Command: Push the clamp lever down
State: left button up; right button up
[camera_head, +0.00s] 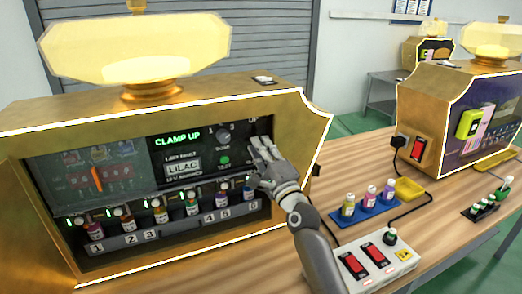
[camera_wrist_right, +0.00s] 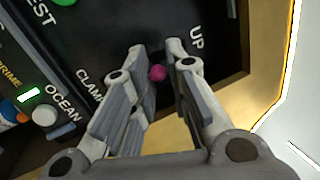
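The gold perfume machine (camera_head: 50,125) has a dark front panel whose green display (camera_head: 178,138) reads "CLAMP UP". The clamp lever shows as a small magenta knob (camera_wrist_right: 158,73) in the right wrist view, between the "CLAMP" and "UP" labels. My right gripper (camera_head: 262,148) is at the upper right of the panel, just below the "UP" label. In the wrist view the right gripper (camera_wrist_right: 157,55) is partly open, one finger on each side of the knob, with small gaps visible. Contact cannot be told. The lever is hidden behind the gripper in the head view. My left gripper is out of view.
Several small bottles (camera_head: 160,212) stand in numbered slots below the panel. On the wooden table to the right are a blue bottle rack (camera_head: 379,211), a yellow dish (camera_head: 409,189) and a switch box (camera_head: 375,262). A second gold machine (camera_head: 425,100) stands behind them.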

jog(key=shift+o, duration=1.3)
jog(key=shift+f, duration=0.1)
jog(key=v, duration=1.2)
